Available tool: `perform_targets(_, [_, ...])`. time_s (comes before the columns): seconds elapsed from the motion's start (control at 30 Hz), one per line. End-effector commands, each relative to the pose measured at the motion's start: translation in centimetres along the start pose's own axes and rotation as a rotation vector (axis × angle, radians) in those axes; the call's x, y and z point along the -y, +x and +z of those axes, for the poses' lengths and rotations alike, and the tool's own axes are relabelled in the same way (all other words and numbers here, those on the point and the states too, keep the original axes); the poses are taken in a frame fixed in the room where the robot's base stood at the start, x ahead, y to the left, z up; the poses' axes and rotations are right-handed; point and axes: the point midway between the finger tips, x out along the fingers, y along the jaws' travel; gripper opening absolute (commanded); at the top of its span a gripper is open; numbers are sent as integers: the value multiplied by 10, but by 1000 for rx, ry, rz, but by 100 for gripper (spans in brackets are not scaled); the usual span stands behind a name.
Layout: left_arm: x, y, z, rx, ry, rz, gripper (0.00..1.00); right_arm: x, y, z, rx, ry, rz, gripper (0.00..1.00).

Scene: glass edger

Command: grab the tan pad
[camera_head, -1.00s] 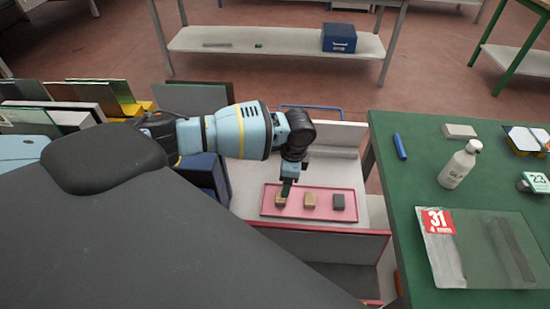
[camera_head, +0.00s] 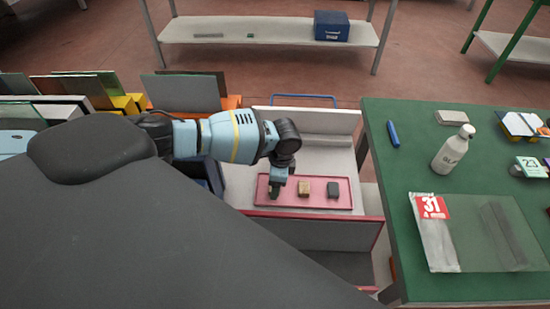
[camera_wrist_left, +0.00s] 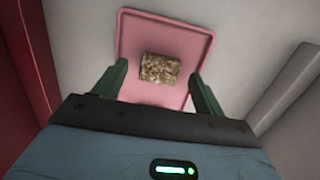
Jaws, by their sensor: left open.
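A pink tray (camera_head: 340,204) holds three small pads in a row. The middle pad (camera_head: 304,188) is plain tan and the right pad (camera_head: 333,189) is dark grey. My left gripper (camera_head: 275,191) reaches down over the left end of the tray and mostly hides the left pad. In the left wrist view a speckled brown-tan pad (camera_wrist_left: 159,69) lies on the tray (camera_wrist_left: 190,40), between and slightly beyond the spread fingers of my left gripper (camera_wrist_left: 158,72). The fingers are open, with gaps on both sides of the pad. The right gripper is not in view.
The tray sits in a pale, red-edged trolley (camera_head: 335,150). Upright panels (camera_head: 187,92) stand at left.

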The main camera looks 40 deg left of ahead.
Motion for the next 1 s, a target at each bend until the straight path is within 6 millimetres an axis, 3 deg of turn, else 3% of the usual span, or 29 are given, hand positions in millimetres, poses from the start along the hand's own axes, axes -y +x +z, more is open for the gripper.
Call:
perform_targets(0.1, [-1, 10, 0, 1, 0, 2, 71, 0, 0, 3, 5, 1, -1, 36])
perform_targets(0.37, [0, 10, 0, 0, 0, 0, 70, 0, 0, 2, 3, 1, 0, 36])
perform_targets(0.7, [0, 10, 0, 0, 0, 0, 25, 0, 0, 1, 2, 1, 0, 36])
perform_targets(1.0, [0, 9, 0, 0, 0, 0, 23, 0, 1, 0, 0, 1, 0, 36])
